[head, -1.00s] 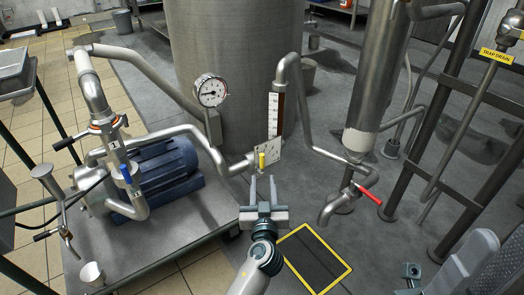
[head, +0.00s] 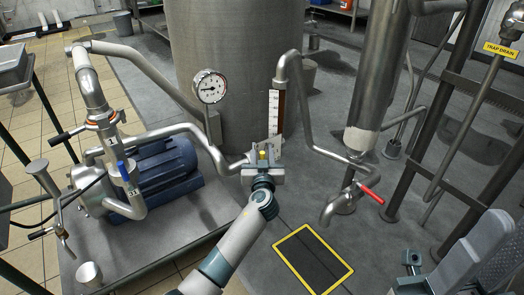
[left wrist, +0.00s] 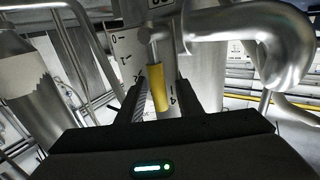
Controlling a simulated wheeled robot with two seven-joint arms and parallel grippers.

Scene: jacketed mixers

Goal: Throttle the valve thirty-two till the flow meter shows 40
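A valve with a yellow handle (head: 262,155) sits on the pipe at the foot of the vertical scaled flow meter (head: 273,112); its number is not readable. Behind the handle is a white plate marked with digits, which shows in the left wrist view (left wrist: 126,45). My left gripper (head: 263,165) is at this valve, fingers open. In the left wrist view, the yellow handle (left wrist: 158,88) hangs between the two fingers, with a gap visible on each side. The flow meter's reading is too small to tell. Part of my right arm shows at the lower right; its gripper state is unclear.
A round dial gauge (head: 210,87) stands left of the flow meter. A red-handled valve (head: 371,195) is to the right. A yellow-edged floor hatch (head: 313,258) lies in front.

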